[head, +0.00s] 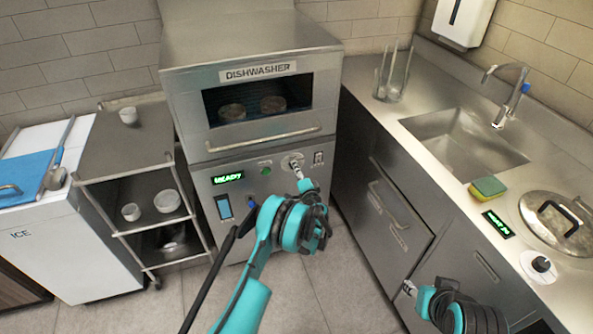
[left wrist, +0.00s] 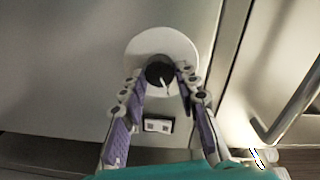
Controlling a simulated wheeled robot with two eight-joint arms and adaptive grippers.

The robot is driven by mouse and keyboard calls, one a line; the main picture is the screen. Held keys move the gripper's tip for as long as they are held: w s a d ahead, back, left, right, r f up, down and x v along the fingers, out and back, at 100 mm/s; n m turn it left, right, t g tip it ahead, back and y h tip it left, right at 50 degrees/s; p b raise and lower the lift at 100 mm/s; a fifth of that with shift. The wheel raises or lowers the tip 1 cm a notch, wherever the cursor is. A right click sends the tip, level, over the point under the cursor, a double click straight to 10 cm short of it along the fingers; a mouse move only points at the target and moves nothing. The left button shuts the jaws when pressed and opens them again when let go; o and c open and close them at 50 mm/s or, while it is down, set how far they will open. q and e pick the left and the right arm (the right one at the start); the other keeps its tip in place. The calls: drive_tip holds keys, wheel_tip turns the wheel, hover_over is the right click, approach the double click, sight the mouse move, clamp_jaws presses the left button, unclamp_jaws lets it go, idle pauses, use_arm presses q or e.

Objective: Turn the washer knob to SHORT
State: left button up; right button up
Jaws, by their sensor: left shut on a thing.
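The dishwasher (head: 259,140) stands in the middle of the head view, with a window showing round items inside. Its black knob (left wrist: 160,71) sits on a pale round dial plate (left wrist: 138,50), which also shows on the front panel in the head view (head: 288,160). A white pointer mark on the knob points down and slightly right in the left wrist view. My left gripper (head: 298,171) is shut on the knob, one finger on each side. Dial lettering is not readable. My right gripper (head: 409,288) is at lower right, away from the dishwasher; its jaws are too small to judge.
A small green display (head: 228,177) and a green button (head: 265,171) are left of the knob. A small switch plate (head: 318,158) is just right of it. A cart (head: 127,155) stands left; the sink counter (head: 420,125) is right. Open floor lies in front.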

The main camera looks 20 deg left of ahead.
use_arm(q)
drive_tip(key=shift+m, duration=0.5)
drive_tip(key=o, duration=1.2)
drive_tip(key=shift+c, duration=0.2)
drive_tip(key=v, duration=1.2)
drive_tip(key=shift+f, duration=0.1)
